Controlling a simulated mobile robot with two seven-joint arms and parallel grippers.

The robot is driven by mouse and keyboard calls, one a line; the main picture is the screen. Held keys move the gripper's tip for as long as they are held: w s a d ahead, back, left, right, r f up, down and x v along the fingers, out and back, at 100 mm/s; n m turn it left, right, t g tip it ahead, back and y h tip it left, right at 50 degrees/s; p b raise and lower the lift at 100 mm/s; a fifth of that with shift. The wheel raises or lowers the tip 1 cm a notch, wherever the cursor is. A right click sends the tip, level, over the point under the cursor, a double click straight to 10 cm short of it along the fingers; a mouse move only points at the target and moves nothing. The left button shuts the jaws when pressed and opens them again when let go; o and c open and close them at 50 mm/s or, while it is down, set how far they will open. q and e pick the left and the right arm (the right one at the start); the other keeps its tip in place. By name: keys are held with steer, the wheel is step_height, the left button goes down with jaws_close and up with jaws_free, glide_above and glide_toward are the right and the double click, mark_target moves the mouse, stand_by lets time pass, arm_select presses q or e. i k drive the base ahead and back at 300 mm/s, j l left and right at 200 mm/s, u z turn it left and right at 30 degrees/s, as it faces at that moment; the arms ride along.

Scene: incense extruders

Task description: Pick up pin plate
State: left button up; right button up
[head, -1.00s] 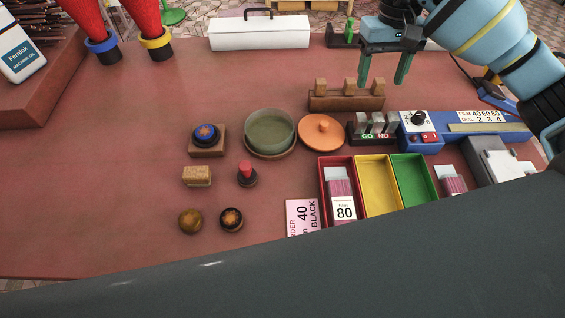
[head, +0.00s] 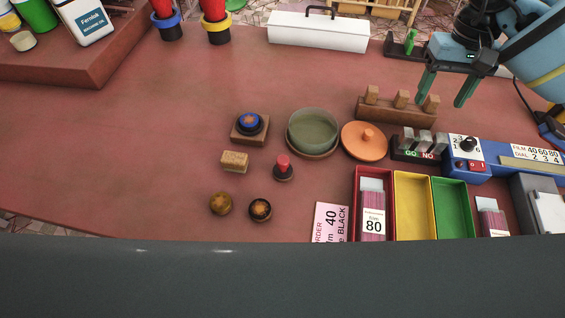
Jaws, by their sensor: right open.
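No object is labelled as a pin plate, and I cannot tell for sure which one it is. A wooden rack (head: 385,112) with three wooden knobs stands at the right of the red-brown table. My right gripper (head: 443,95) is open and empty. Its two green fingers point down near the rack's rightmost knob (head: 431,104), one finger to each side of it in the picture. I cannot tell their height above it. A wooden block with a blue-topped round piece (head: 249,122) stands mid-table. My left gripper is not in view.
A green-grey bowl (head: 313,129), an orange lid (head: 365,140) and a GO/NO gauge block (head: 418,147) stand close in front of the rack. Red, yellow (head: 414,233) and green trays are nearer. A white toolbox (head: 318,31) stands behind. The left-middle table is clear.

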mark_target(282, 168)
steer(key=k+l+u, duration=0.15)
steer(key=u, duration=0.3)
steer(key=k+u, duration=0.6)
steer(key=u, duration=0.25)
